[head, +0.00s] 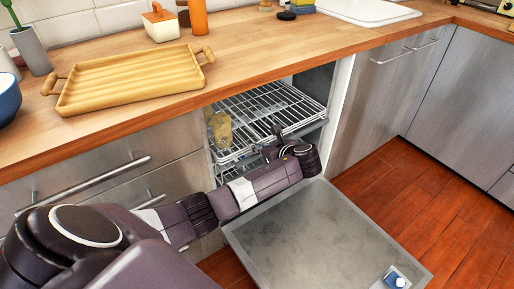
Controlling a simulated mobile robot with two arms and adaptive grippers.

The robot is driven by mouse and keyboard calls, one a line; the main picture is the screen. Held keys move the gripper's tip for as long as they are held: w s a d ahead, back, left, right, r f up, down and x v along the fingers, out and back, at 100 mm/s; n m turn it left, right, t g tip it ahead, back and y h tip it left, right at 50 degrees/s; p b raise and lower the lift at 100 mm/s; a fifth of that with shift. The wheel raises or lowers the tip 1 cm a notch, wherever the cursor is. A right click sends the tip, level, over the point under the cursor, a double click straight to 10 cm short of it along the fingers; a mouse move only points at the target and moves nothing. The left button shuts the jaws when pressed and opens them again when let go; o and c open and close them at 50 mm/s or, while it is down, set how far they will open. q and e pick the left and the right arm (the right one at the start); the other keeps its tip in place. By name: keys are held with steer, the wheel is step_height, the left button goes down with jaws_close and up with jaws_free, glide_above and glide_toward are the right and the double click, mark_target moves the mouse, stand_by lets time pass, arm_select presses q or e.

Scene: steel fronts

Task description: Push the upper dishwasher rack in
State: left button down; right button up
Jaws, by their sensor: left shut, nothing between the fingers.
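The dishwasher stands open under the counter, its door (325,238) folded down flat. The upper rack (275,105) is a white wire rack inside the opening, with its front part in view and its back hidden under the counter. A yellowish cup-like item (221,130) stands at its left side. My left arm reaches across from the left above the door. My left gripper (278,131) is shut and empty at the front edge of the upper rack; I cannot tell whether it touches. My right gripper is not in view.
A lower rack (236,174) shows partly behind my left arm. The wooden counter (300,45) overhangs the dishwasher and holds a wooden tray (130,78). Drawers with bar handles (100,180) are at the left. The red floor (430,200) at the right is clear.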

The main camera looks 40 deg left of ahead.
mark_target(243, 141)
arm_select(q)
steer(key=a, duration=0.2)
steer(key=w+a+p, duration=0.1)
steer(key=shift+w+a+r, duration=0.1)
steer(key=shift+a+r, duration=0.15)
steer(key=a, duration=0.1)
steer(key=w+a, duration=0.1)
steer(key=a, duration=0.2)
steer(key=shift+w+a+f+p, duration=0.15)
steer(key=shift+w+a+p, duration=0.1)
steer(key=shift+p, duration=0.1)
steer(key=shift+w+a, duration=0.15)
steer(key=shift+a, duration=0.2)
steer(key=shift+d+f, duration=0.1)
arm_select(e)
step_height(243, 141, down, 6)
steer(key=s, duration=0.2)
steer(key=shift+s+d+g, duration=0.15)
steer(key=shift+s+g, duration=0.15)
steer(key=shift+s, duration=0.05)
arm_select(q)
steer(key=shift+d, duration=0.1)
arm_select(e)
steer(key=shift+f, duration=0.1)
arm_select(q)
steer(key=v, duration=1.2)
